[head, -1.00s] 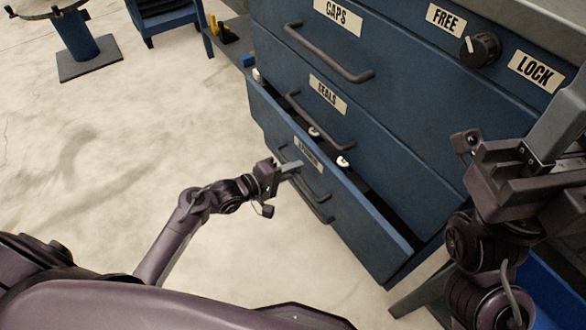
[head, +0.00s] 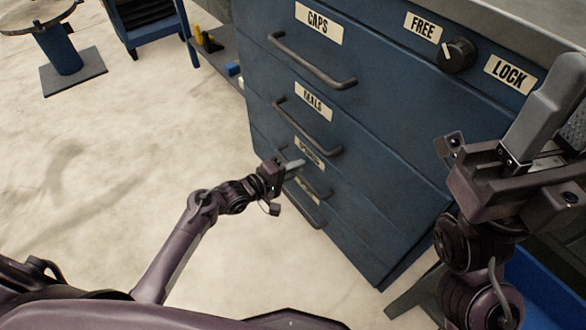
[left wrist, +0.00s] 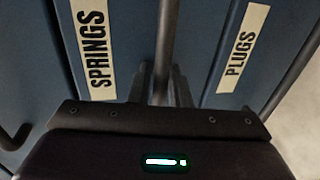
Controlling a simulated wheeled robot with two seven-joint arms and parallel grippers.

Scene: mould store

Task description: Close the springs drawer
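The springs drawer (head: 352,197) is in the blue cabinet, third from the top, and its front looks flush with the fronts around it. Its label (head: 309,152) is partly legible in the head view, and the word SPRINGS (left wrist: 93,48) reads clearly in the left wrist view. My left gripper (head: 293,165) is at the drawer's handle. In the left wrist view the handle (left wrist: 166,45) runs between the two fingers, which appear closed on it. My right gripper (head: 548,105) is raised at the right, away from the drawer; its finger gap is unclear.
The plugs drawer label (left wrist: 243,48) is beside the springs one in the wrist view. A black knob (head: 457,55) sits between FREE and LOCK, pointing towards FREE.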

